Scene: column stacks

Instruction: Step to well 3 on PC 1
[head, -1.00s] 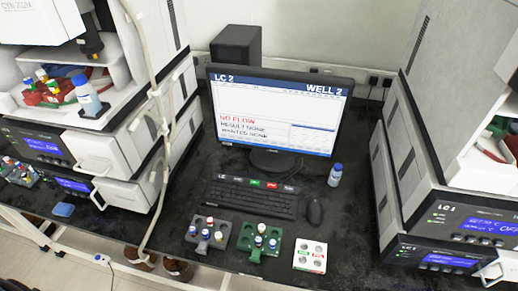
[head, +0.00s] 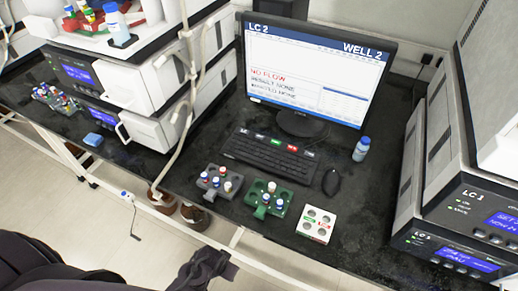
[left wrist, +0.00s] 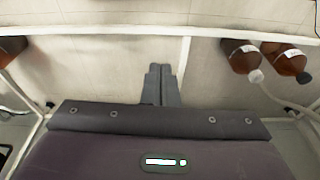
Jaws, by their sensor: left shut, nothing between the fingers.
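The monitor (head: 310,75) stands upright at the back of the bench. Its screen reads LC 2 at the top left, WELL 2 at the top right, with NO FLOW in red and lines that seem to read result none and wanted none. The black keyboard (head: 268,158) lies in front of it, with a few coloured labelled keys along its back edge. My left gripper (head: 216,258) is low in front of the bench, apart from the keyboard. In the left wrist view its fingers (left wrist: 161,72) are together and empty. My right gripper is not in view.
A mouse (head: 332,182) and a blue-capped bottle (head: 361,149) are right of the keyboard. Vial racks, grey (head: 211,190) and green (head: 255,203), and a white block (head: 317,225) line the front edge. Instrument stacks flank both sides.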

